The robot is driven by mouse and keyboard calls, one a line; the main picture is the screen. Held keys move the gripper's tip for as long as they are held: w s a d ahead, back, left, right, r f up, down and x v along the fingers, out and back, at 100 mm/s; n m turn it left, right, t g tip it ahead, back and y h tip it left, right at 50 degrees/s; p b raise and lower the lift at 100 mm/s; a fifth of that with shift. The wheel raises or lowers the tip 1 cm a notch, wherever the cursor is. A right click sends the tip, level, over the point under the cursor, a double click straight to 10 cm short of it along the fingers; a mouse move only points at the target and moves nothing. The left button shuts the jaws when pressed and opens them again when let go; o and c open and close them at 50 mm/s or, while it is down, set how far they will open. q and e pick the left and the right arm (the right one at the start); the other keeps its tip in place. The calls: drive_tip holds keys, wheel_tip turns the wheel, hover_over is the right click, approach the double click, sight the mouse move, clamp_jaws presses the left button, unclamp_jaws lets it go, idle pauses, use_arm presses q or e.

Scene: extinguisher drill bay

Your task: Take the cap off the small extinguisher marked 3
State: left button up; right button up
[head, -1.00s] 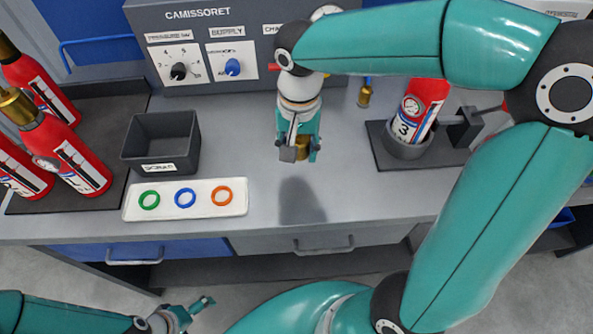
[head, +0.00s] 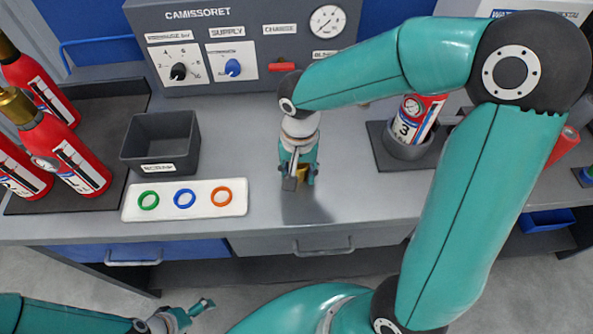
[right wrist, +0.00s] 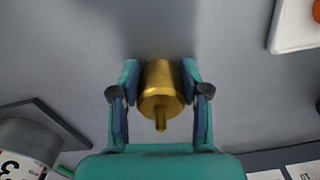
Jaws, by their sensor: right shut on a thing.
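The small red extinguisher marked 3 (head: 412,122) stands tilted in a grey round holder (head: 408,149) at the right of the bench. Its top is hidden behind my right arm. My right gripper (head: 299,178) is left of it, low over the bench front. It is shut on a brass cap (head: 301,172), well apart from the extinguisher. In the right wrist view the cap (right wrist: 162,88) sits between both fingers, with a thin stem towards the camera. Whether it touches the bench is unclear. My left gripper (head: 195,312) is at the bottom left, off the bench; its opening is unclear.
A dark scrap bin (head: 162,140) and a white tray (head: 133,207) with green, blue and orange rings stand left of my right gripper. Several larger red extinguishers (head: 68,155) are at the far left. A control panel (head: 245,35) backs the bench. The bench around the gripper is clear.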

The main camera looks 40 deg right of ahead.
drive_tip(key=o, duration=1.3)
